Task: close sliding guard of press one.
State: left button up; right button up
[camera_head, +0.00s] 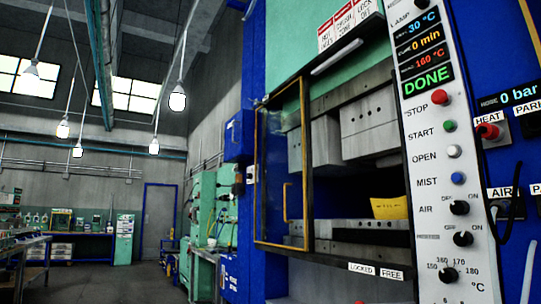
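The press's sliding guard (272,165) is a see-through panel in a dark and yellow frame at the left part of the press opening in the head view. A yellow vertical handle (286,203) is on it. The guard stands to the left, and the opening to its right is uncovered. Inside show grey platens (368,125) and a yellow piece (389,208) on the lower part. Labels reading LOCKED and FREE (376,271) are below the opening. Neither of my grippers is in view.
A white control panel (430,150) with buttons and knobs stands right of the opening; its display reads DONE. Blue panels with HEAT and AIR labels are at far right. Green machines (203,215) and a workbench (30,245) are at left, with open floor between.

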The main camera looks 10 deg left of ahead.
aim_at(305, 249)
jog(key=u, duration=0.45)
jog(key=i+j+z, duration=0.15)
jog(key=i+j, duration=1.4)
jog(key=i, duration=0.15)
